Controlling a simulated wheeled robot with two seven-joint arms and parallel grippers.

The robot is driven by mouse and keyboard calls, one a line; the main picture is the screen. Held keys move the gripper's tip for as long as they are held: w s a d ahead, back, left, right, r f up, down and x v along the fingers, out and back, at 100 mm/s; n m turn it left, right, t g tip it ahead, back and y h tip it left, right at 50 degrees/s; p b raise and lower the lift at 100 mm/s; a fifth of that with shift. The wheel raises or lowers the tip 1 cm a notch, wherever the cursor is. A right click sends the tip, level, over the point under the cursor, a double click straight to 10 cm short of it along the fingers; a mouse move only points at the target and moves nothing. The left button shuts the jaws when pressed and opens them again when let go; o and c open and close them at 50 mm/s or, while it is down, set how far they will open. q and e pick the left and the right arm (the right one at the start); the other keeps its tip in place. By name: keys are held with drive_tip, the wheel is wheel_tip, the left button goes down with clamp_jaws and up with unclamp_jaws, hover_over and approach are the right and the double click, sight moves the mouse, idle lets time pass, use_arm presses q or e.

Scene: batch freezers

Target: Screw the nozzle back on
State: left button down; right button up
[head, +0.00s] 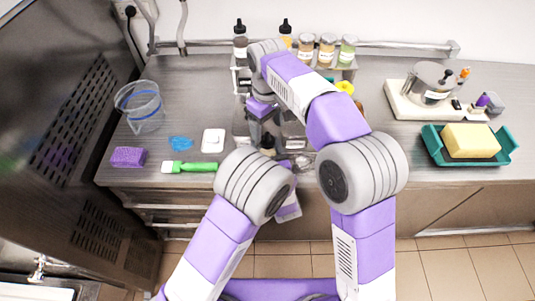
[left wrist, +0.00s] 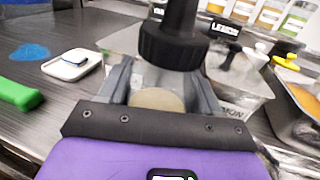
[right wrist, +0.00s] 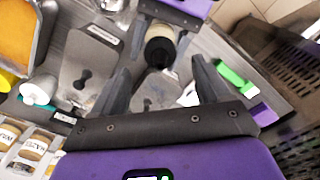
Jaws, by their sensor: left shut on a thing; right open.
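My left gripper (left wrist: 165,95) is shut on a bottle with a cream body (left wrist: 155,100), in the left wrist view. A black nozzle (left wrist: 175,42) with a ribbed collar sits at the top of the bottle; I cannot tell how tightly it is seated. In the right wrist view the black nozzle (right wrist: 160,52) points toward my right gripper (right wrist: 160,85), which is open and empty. The nozzle shows beyond and between its fingers, apparently untouched. In the head view my right arm hides much of both grippers, above the counter's front edge.
A rack with jars (head: 327,50) and dropper bottles (head: 240,45) stands at the back. A white-based device (head: 405,103) and green tray (head: 435,147) stand right. The counter between centre and tray is clear.

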wheel_tip(320, 180, up, 7)
drive_tip(key=shift+r, duration=0.15)
idle(0.4)
use_arm(q)
drive_tip(key=shift+c, duration=0.7)
unclamp_jaws()
drive_tip(key=shift+s, duration=0.1)
drive_tip(key=v, duration=0.7)
drive_tip(key=shift+s+d, duration=0.1)
drive_tip(key=shift+s, duration=0.1)
use_arm(e)
drive_tip(key=shift+r, duration=0.1)
drive_tip(key=shift+r, duration=0.1)
